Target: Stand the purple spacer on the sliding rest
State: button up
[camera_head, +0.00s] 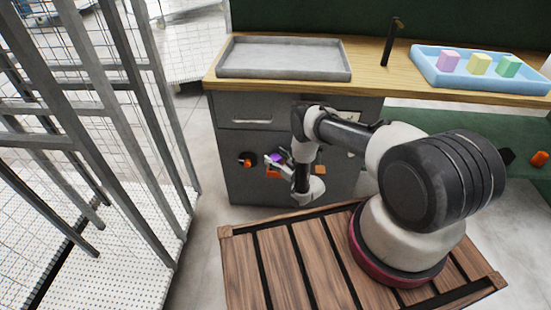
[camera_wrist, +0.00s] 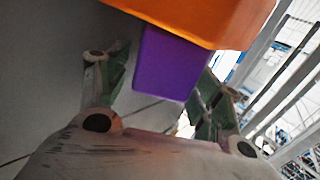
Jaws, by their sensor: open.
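The purple spacer (camera_wrist: 168,65) is in the wrist view, against or just in front of an orange block (camera_wrist: 215,18) that fills the top of the picture. My gripper (camera_wrist: 165,75) is open, with one green-padded finger on each side of the spacer. A thin gap shows on the left; the right finger overlaps the spacer's edge, so contact is unclear. In the head view my gripper (camera_head: 272,163) is low before the grey cabinet, beside the small purple spacer (camera_head: 279,156) and an orange piece (camera_head: 272,174). I cannot tell which part is the sliding rest.
An orange knob (camera_head: 246,160) and another orange piece (camera_head: 320,170) are on the cabinet front (camera_head: 235,185). The wooden bench top carries a grey tray (camera_head: 285,77), a black post (camera_head: 391,42) and a blue tray (camera_head: 428,72) with pink, yellow and green blocks. A metal cage stands left.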

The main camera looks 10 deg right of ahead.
jog(key=shift+r, duration=0.15)
jog(key=v, duration=1.2)
